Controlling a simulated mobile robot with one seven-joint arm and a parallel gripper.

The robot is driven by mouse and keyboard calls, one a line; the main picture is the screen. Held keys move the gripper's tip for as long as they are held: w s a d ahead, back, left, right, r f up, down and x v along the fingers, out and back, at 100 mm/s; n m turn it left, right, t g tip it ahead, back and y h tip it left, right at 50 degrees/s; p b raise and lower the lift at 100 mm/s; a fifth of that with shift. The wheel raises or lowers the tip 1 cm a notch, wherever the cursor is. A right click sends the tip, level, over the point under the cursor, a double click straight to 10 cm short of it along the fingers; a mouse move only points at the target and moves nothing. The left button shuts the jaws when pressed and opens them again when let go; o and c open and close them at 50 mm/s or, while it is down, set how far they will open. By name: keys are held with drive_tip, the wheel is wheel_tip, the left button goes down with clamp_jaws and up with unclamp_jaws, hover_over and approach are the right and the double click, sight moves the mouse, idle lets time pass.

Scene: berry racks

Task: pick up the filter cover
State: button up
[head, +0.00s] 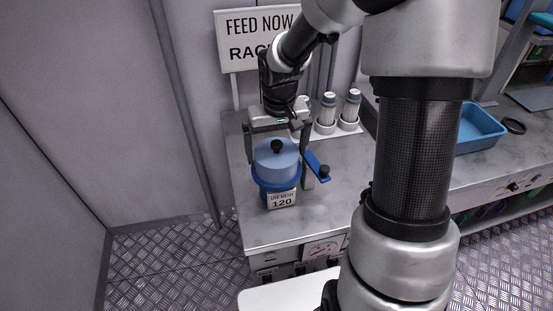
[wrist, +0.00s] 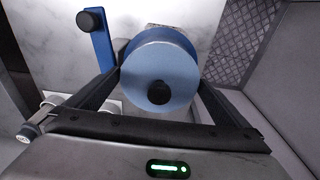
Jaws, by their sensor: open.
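The filter cover (head: 268,166) looks like a light blue round cap with a black knob on top. It sits in a darker blue ring-shaped housing (head: 268,184) on the grey counter. The wrist view shows the cover (wrist: 150,65) from above, between the two dark fingers. My gripper (head: 277,155) is open, with one finger on each side of the cover. In the head view there is a gap beside each finger; whether either touches the cover is not clear. The lower part of the cover is hidden inside the housing.
A blue handle with a black knob (head: 317,166) sticks out right of the housing, close to one finger. A label reading 120 (head: 282,199) is at its front. Two white filter cartridges (head: 327,110) stand behind right. A blue tray (head: 480,130) is farther right.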

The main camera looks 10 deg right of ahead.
drive_tip(key=shift+w+f, duration=0.1)
drive_tip(key=shift+f, duration=0.85)
drive_tip(key=shift+c, duration=0.3)
drive_tip(key=c, duration=0.8)
drive_tip(key=shift+r, duration=0.15)
